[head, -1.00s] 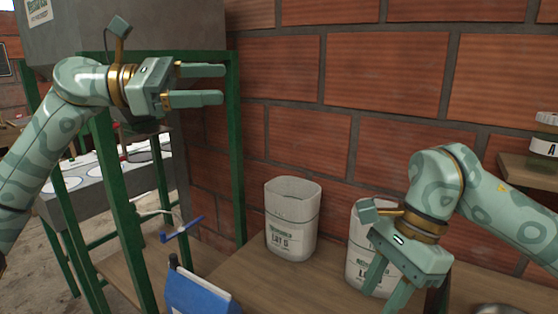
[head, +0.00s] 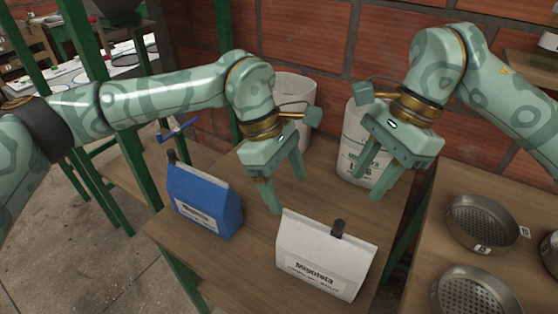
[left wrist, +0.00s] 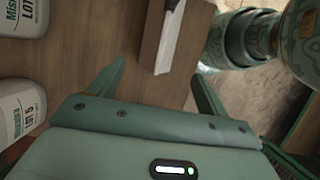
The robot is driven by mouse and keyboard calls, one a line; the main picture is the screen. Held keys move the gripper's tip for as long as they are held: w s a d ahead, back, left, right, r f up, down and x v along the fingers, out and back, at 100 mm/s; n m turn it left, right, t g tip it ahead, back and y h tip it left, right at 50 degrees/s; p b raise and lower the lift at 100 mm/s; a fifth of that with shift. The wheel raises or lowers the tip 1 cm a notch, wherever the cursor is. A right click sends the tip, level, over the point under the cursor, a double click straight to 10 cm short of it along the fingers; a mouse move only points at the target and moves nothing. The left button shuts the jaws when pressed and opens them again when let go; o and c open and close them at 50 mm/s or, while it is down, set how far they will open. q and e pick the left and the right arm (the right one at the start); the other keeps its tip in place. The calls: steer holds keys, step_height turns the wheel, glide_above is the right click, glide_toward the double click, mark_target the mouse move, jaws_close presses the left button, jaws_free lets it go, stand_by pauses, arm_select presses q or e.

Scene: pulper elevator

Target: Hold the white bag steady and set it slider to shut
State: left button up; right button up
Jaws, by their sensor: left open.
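The white bag (head: 322,262) stands upright on the wooden table in the head view, its printed label facing me. My left gripper (head: 288,195) is open and empty, pointing down just behind the bag's upper left corner. In the left wrist view a pale top strip with a dark slider (left wrist: 171,24), seemingly the white bag's, lies beyond the open fingers (left wrist: 155,88). My right gripper (head: 371,185) is open and empty in front of a white tub, behind and right of the bag.
A blue bag (head: 203,202) with a dark slider stands to the left on the same table (head: 225,270). White tubs (head: 352,150) stand by the brick wall. Round sieves (head: 480,224) lie on the separate surface at right. A green frame rises at left.

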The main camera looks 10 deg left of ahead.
mark_target(302, 220)
arm_select(q)
steer(key=x, duration=1.1)
steer(key=shift+d+f, duration=0.25)
steer(key=shift+f, duration=0.1)
